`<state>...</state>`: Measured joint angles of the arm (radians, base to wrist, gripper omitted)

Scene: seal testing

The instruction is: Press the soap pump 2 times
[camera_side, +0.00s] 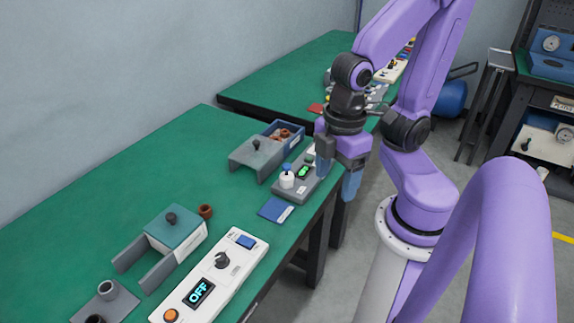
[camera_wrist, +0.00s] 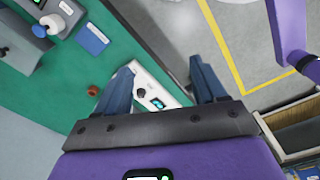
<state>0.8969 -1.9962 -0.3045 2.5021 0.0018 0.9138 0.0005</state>
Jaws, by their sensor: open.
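The soap pump is a small white bottle with a blue top (camera_side: 287,176), standing on a grey base with a lit green display near the right edge of the green table. It also shows at the upper left of the wrist view as a white and blue pump (camera_wrist: 41,28). My gripper (camera_side: 338,180) is open with nothing between its blue fingers. In the side view it hangs to the right of the pump, by the table edge. In the wrist view its two fingers (camera_wrist: 163,98) are spread wide, with the pump well outside them to the left.
A blue card (camera_side: 275,209) lies in front of the pump. A grey cover (camera_side: 257,152) and a blue bin (camera_side: 284,134) stand behind it. A white control box (camera_side: 215,277) reading OFF and a teal-topped drawer unit (camera_side: 175,231) stand nearer.

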